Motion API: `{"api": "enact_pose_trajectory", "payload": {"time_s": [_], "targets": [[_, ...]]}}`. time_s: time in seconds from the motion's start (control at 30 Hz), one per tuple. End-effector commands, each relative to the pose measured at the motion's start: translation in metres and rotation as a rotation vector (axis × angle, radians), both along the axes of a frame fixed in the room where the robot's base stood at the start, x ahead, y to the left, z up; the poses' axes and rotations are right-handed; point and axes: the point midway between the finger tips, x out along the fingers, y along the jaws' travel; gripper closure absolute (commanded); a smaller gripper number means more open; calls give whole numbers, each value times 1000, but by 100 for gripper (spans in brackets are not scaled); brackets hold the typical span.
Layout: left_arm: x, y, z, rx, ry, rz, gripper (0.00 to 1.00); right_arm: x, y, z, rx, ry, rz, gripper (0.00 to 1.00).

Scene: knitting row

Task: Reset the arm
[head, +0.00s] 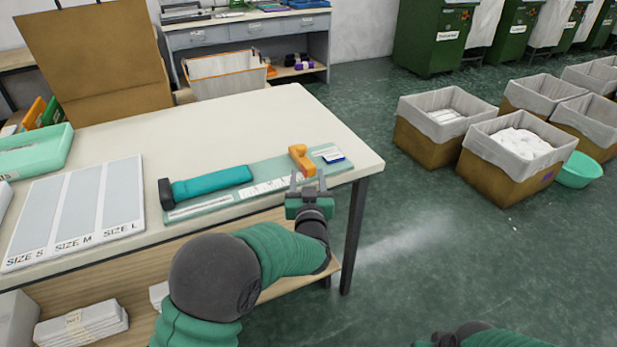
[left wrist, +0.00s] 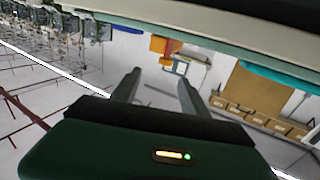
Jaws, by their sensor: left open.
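My left arm (head: 270,255) reaches in from the bottom of the head view, bent at a dark grey joint. Its gripper (head: 308,181) is at the table's front edge near the right corner, in front of the pale green measuring board. Its two fingers are apart, with nothing seen between them. The left wrist view also shows the open gripper (left wrist: 158,78), with an orange piece beyond the fingers. Part of my right arm (head: 495,339) shows at the bottom edge; its gripper is out of the picture.
The white table (head: 230,125) holds a teal-handled tool (head: 210,184), an orange block (head: 301,159), a size board (head: 80,210) and a mint tray (head: 35,155). Lined boxes (head: 515,155) and a green basin (head: 579,171) stand right. The floor right of the table is clear.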

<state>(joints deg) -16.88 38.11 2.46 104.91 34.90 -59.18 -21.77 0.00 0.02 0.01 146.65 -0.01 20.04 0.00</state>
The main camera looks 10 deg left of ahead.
Motion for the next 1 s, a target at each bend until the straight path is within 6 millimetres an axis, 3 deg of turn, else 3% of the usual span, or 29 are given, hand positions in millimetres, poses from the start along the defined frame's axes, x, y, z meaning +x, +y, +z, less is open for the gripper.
{"api": "enact_pose_trajectory", "payload": {"time_s": [0.23,0.33,0.37,0.5,0.7,0.9,1.0], "targets": [[-6,2,-4,-11,53,-31,48,0,0,0,0,0,0,100],[-32,11,-28,-37,236,-114,48,0,0,0,0,0,0,100],[-47,15,-41,-48,321,-143,48,0,0,0,0,0,0,100],[-147,40,-99,-91,716,-216,48,0,0,0,0,0,0,100],[-263,71,-141,-118,1074,-202,48,0,0,0,0,0,0,100],[-361,97,-160,-129,1335,-148,48,0,0,0,0,0,0,100],[-361,96,-113,-130,1339,-149,48,0,0,47,0,1,0,100]]}}
